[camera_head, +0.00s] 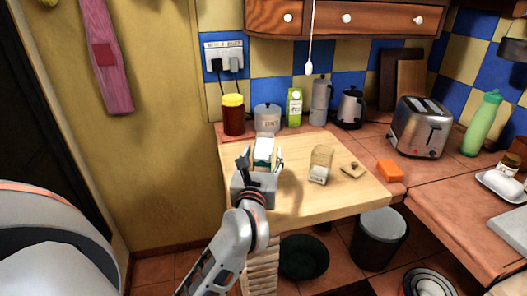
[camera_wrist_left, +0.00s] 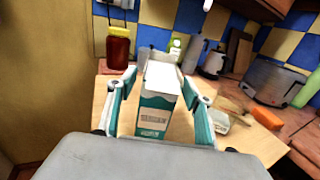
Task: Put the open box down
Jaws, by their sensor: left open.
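The open box (camera_head: 263,149), white and teal, stands about upright over the light wooden worktop (camera_head: 325,203). In the left wrist view the box (camera_wrist_left: 155,112) shows its teal and white front and pale top, between the two fingers. My left gripper (camera_head: 261,160) is open, with one finger on each side of the box. Whether either finger touches the box is hard to tell. The gripper hides the box's base in the head view, so its contact with the wood is unclear. My right gripper is in neither view.
The worktop's front right is clear.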

